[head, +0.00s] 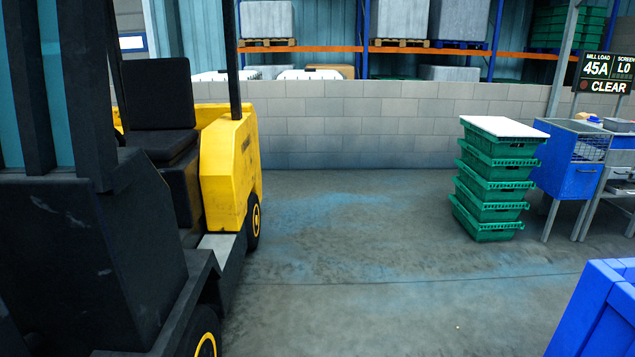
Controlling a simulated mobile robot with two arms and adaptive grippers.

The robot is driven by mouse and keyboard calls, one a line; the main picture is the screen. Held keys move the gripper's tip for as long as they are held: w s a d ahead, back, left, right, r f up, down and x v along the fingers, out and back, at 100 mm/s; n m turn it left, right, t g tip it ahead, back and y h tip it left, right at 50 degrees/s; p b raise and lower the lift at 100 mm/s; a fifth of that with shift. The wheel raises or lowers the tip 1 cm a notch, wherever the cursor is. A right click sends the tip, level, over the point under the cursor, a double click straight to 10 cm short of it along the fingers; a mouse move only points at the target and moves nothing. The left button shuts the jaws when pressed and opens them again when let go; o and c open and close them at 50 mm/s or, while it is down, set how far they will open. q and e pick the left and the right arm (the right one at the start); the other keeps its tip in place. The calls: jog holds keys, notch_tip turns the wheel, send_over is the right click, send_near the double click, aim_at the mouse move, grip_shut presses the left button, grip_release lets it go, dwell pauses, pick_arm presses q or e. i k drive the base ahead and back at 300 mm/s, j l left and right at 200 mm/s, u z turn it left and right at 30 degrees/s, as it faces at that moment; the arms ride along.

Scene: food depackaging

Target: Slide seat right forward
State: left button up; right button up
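A black seat (160,95) with an upright back and a cushion shows in the head view at the left. It sits in a yellow and black forklift (228,165). The forklift's dark front parts hide some of the seat's left side. I see no second seat. Neither of my grippers is in view.
A stack of green crates (495,190) with a white top stands at the right, beside a blue machine (570,160). A blue crate-like object (600,310) fills the lower right corner. A block wall (340,130) closes the back. The middle floor (350,250) is clear.

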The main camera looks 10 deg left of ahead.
aim_at(157, 94)
jog(key=i+u, duration=0.2)
jog(key=i, duration=0.3)
jog(key=i+u, duration=0.2)
jog(key=i, duration=0.3)
jog(key=i+l+u, duration=0.2)
jog(key=i, duration=0.25)
jog(key=i+l+u, duration=0.2)
jog(key=i, duration=0.3)
